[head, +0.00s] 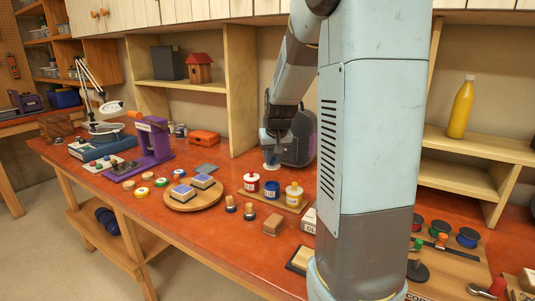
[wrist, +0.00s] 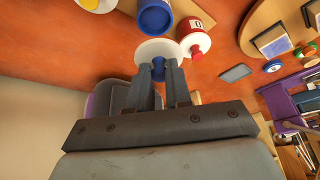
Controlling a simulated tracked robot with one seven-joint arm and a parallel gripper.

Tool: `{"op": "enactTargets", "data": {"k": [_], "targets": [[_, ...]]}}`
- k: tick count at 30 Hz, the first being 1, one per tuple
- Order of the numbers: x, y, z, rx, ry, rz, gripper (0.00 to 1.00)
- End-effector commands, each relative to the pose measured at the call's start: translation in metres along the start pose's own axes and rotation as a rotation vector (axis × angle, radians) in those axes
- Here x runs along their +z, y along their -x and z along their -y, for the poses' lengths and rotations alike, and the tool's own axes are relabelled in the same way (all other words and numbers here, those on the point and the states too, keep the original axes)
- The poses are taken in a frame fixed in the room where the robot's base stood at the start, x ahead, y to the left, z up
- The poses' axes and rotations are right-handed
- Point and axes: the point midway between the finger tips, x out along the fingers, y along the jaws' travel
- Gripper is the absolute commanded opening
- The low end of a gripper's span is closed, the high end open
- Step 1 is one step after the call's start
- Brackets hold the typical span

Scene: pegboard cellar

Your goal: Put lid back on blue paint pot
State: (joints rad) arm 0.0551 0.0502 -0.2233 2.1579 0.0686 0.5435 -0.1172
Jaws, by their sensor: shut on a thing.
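My gripper (head: 272,142) is shut on the blue knob (wrist: 158,68) of a round white lid (wrist: 159,50). The lid also shows as a small pale disc below my gripper in the head view (head: 271,167). The blue paint pot (head: 271,190) stands upright between the red and yellow pots. It also shows in the wrist view (wrist: 155,16), just beyond the lid. In the head view, the lid is behind and above the pots, apart from the blue pot.
The red pot (head: 251,183) and yellow pot (head: 293,194) stand close on either side of the blue pot. A dark rounded bag (head: 299,140) is behind my gripper. A round wooden board (head: 187,203) lies to the left. Two small dark-based wooden-topped pieces (head: 249,211) stand in front.

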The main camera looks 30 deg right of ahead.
Motion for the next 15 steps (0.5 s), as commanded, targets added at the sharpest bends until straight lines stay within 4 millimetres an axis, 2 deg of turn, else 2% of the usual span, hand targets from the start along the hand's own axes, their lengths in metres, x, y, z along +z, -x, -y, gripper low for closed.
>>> {"op": "enactTargets", "data": {"k": [15], "targets": [[0.013,-0.032,0.006,-0.004,0.01,0.002,0.0]]}}
